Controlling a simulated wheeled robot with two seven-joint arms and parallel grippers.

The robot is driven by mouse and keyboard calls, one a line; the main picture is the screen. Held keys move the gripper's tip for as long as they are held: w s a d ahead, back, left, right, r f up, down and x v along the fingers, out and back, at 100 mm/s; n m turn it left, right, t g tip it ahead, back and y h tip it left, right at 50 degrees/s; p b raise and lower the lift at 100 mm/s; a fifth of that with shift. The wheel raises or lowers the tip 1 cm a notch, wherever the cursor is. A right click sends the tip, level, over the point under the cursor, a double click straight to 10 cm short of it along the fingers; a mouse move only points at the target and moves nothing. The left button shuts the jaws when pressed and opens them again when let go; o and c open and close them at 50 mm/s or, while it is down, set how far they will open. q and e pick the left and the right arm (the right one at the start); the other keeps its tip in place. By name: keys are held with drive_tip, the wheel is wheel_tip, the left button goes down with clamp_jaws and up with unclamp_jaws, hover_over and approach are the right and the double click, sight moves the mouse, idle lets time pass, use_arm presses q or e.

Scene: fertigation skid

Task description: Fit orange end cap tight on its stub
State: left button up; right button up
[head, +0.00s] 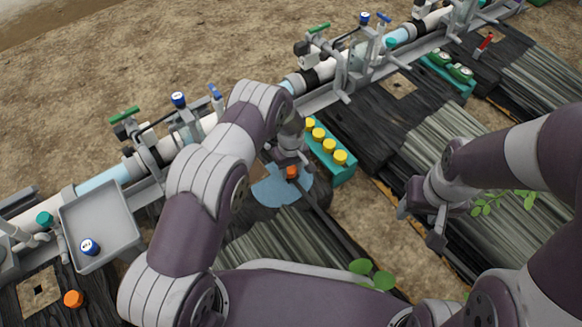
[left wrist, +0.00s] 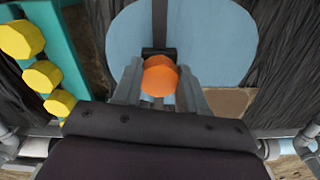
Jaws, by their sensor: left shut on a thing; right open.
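An orange end cap (head: 291,172) is held between the fingers of my left gripper (head: 290,164), over a light blue round patch. In the left wrist view the cap (left wrist: 160,76) sits between both fingertips, with a short dark piece (left wrist: 158,52) just beyond it. I cannot tell whether this dark piece is the stub, or whether the cap touches it. A second orange cap (head: 73,299) lies at the lower left, apart from both grippers. My right gripper (head: 422,222) is open and empty above the dark slatted surface at the right.
A teal block with several yellow caps (head: 347,174) stands right beside my left gripper. A grey tray (head: 112,208) holds a blue-and-white round part (head: 89,247). The pipe line with valves (head: 180,120) runs behind. Green leaves (head: 373,277) show near the front.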

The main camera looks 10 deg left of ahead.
use_arm(q)
drive_tip(key=shift+m, duration=0.7)
drive_tip(key=c, duration=0.3)
drive_tip(key=m, duration=0.5)
drive_tip(key=shift+w+d, duration=0.1)
drive_tip(key=m, duration=0.3)
drive_tip(key=shift+p, duration=0.3)
drive_tip(key=shift+c, duration=0.2)
drive_tip(key=shift+m, duration=1.1)
clamp_jaws()
drive_tip(key=shift+m, duration=0.6)
